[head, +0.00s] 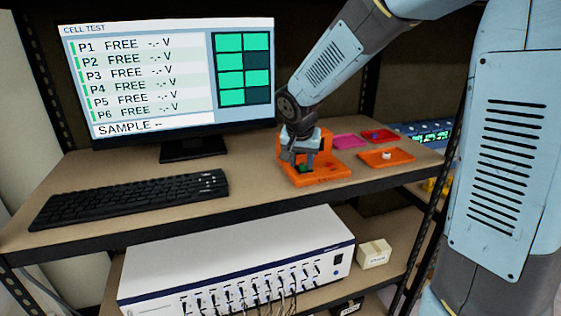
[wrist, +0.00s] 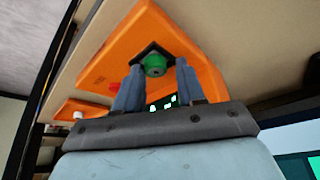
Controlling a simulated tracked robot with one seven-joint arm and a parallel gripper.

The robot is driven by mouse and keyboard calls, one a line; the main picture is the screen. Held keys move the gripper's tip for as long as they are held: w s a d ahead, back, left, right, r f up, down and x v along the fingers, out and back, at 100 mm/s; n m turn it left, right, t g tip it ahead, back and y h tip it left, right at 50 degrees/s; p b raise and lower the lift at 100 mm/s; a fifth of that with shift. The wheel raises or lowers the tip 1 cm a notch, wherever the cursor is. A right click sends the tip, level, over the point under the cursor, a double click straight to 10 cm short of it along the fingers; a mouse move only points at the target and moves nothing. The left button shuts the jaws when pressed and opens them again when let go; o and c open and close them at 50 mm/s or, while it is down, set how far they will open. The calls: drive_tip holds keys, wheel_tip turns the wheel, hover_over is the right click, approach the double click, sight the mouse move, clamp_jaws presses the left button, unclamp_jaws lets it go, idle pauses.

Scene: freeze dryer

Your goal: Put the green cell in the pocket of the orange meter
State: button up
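The orange meter (head: 330,172) stands on the shelf to the right of the keyboard, and it fills the middle of the wrist view (wrist: 200,55). The green cell (wrist: 155,66) is at the meter's dark square pocket (wrist: 143,50), apparently standing in it; how deep it sits I cannot tell. In the head view only a little green shows under my gripper (head: 302,162). In the wrist view my gripper (wrist: 158,72) is open, one finger on each side of the cell, with gaps between.
A monitor (head: 175,80) reads P1 to P6 FREE and SAMPLE --. A keyboard (head: 135,198) lies in front. Right of the meter are an orange tray (head: 399,158) with a white piece, a pink tray (head: 350,141) and a red tray (head: 371,134). A white instrument (head: 230,262) is below.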

drive_tip(key=shift+s+d+f, duration=0.4)
drive_tip(key=shift+d+f, duration=0.05)
drive_tip(key=shift+f, duration=0.25)
drive_tip(key=shift+r, duration=0.45)
drive_tip(key=w+a+v, duration=0.1)
drive_tip(key=v, duration=1.2)
drive_tip(key=s+d+n, duration=0.1)
drive_tip(key=s+d, duration=0.6)
drive_tip(key=s, duration=0.3)
drive_tip(key=s+d+n+t+y, duration=0.1)
drive_tip(key=s+d+n, duration=0.1)
drive_tip(key=s+d, duration=0.6)
drive_tip(key=shift+s+d+f+n, duration=0.15)
drive_tip(key=shift+s+f+n, duration=0.25)
drive_tip(key=shift+s, duration=0.7)
